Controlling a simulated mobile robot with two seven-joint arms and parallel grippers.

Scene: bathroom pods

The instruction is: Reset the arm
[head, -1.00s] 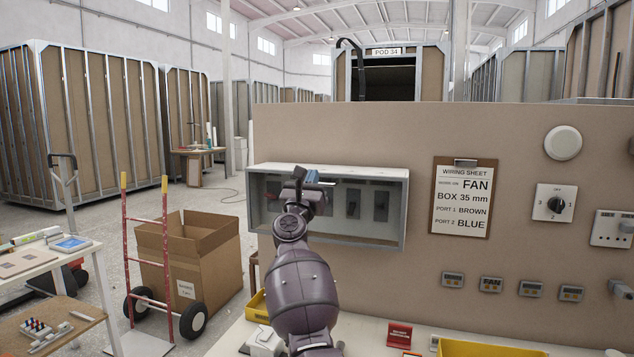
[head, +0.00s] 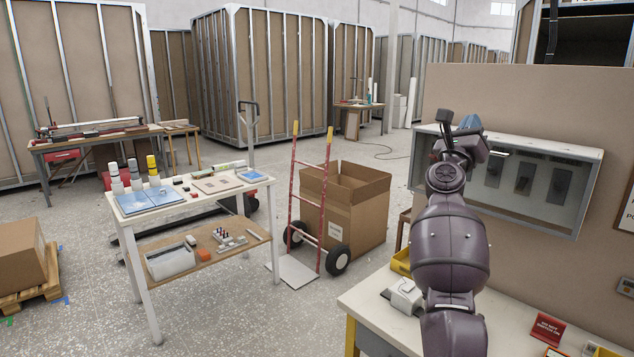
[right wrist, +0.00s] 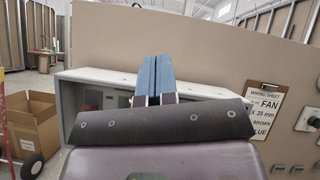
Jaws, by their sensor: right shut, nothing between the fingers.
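My right gripper (head: 468,123) is raised in front of the wall-mounted box, near the left end of its top edge. In the right wrist view its two blue fingers (right wrist: 152,80) are together with nothing between them. My right arm rises from the lower right of the head view, over the workbench. The pale open-fronted box (head: 535,205) holds several dark switch plates on the tan panel (head: 520,100). I cannot tell whether the gripper touches the box. My left gripper is not in view.
A workbench (head: 375,300) with a yellow bin and a red sign lies below the arm. A red hand truck (head: 308,200) and a cardboard box (head: 345,210) stand left of it. A white table (head: 130,213) with small goods is further left. Concrete floor between is open.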

